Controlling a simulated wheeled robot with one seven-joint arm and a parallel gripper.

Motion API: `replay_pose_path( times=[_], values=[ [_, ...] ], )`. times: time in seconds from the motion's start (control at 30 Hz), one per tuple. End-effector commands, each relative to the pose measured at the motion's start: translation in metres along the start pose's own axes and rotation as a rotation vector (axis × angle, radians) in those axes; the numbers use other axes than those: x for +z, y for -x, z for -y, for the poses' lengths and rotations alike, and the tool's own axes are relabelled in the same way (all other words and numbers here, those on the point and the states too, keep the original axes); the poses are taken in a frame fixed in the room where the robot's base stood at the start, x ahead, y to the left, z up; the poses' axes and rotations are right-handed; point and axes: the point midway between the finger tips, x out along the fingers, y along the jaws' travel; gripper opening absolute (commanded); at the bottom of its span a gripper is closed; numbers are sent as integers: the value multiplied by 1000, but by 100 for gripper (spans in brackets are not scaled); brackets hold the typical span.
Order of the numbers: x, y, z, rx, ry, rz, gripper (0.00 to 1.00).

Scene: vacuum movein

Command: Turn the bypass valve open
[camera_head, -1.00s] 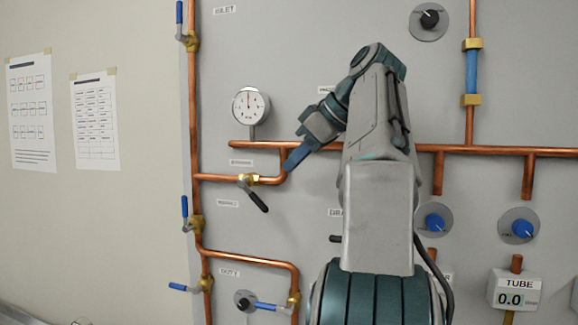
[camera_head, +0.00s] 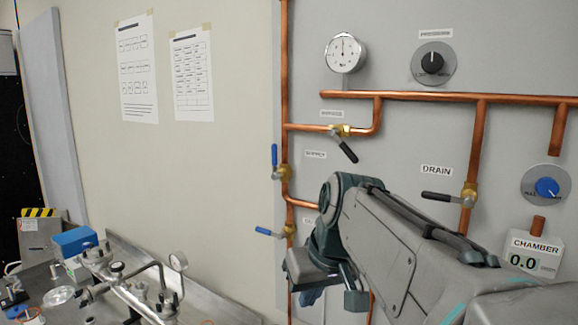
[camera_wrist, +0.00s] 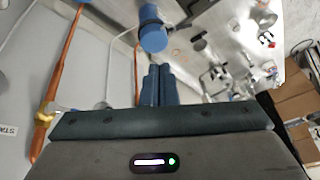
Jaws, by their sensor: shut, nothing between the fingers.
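The bypass valve (camera_head: 340,131) is a brass body on a short copper branch below the gauge, in the head view. The small label above it is hard to read. Its black lever (camera_head: 347,152) slants down to the right. My gripper (camera_head: 310,296) is lower, below and left of the lever and well apart from it, pointing down, partly behind my own arm. In the wrist view my gripper's blue fingers (camera_wrist: 157,84) are together with nothing between them. I cannot make out the bypass lever in the wrist view.
Blue-handled valves (camera_head: 274,157) (camera_head: 264,231) sit left on the vertical pipe. The black-handled drain valve (camera_head: 468,195) is right. A steel bench (camera_head: 225,301) with fittings (camera_head: 140,290) stands lower left. A blue cylinder (camera_wrist: 152,30) is beyond my fingers in the wrist view.

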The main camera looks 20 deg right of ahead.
Motion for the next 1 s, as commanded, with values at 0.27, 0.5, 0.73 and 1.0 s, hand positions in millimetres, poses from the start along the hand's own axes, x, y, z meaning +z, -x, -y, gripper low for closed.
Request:
replay_pose_path(
  times=[0.27, 0.5, 0.73, 1.0],
  values=[
    [78, -79, -2, 243, 254, 136, 0],
    [54, -85, -38, 553, 624, 259, 0],
    [-14, -55, -61, 931, 930, 401, 0],
    [-97, 5, -43, 1431, 1089, 591, 0]
  ],
)
